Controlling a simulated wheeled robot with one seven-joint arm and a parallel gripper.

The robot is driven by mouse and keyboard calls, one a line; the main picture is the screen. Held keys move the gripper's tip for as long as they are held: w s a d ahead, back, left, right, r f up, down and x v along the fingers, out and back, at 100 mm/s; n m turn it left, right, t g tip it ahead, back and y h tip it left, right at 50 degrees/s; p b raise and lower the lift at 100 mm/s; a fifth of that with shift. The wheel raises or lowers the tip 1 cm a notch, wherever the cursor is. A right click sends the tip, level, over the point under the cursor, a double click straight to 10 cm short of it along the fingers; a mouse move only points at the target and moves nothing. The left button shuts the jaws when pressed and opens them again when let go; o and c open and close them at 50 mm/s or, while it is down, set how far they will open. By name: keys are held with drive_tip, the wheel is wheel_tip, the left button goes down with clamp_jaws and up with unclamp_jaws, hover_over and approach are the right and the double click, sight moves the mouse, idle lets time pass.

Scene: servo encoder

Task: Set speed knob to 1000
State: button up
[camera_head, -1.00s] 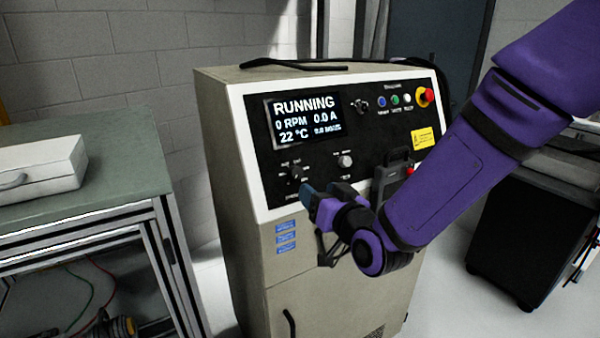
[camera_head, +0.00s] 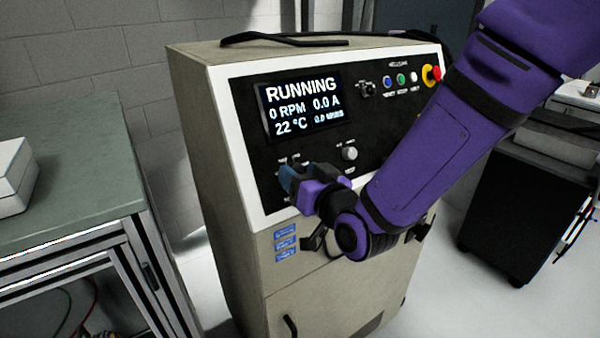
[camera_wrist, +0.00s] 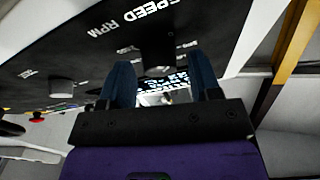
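The cabinet's black control panel (camera_head: 250,165) has a lit display (camera_head: 302,103) reading RUNNING, 0 RPM, 0.0 A and 22 °C. My gripper (camera_head: 291,178) is at the panel's lower left, its blue fingers covering the knob area there. In the wrist view my gripper (camera_wrist: 160,65) is open, its two blue fingers apart. A dark knob (camera_wrist: 155,45) shows just beyond and between the fingertips, close to the upside-down SPEED RPM lettering. Its setting and any contact with the fingers cannot be told. A lighter knob (camera_head: 349,153) sits to the right on the panel.
A red emergency stop (camera_head: 434,74) and several small buttons are at the panel's upper right. A green-topped bench (camera_head: 80,185) with a white case (camera_head: 10,175) stands left. A black cabinet (camera_head: 510,210) stands right. A cable lies on the machine's top.

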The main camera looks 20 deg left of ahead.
drive_tip(key=c, duration=0.8)
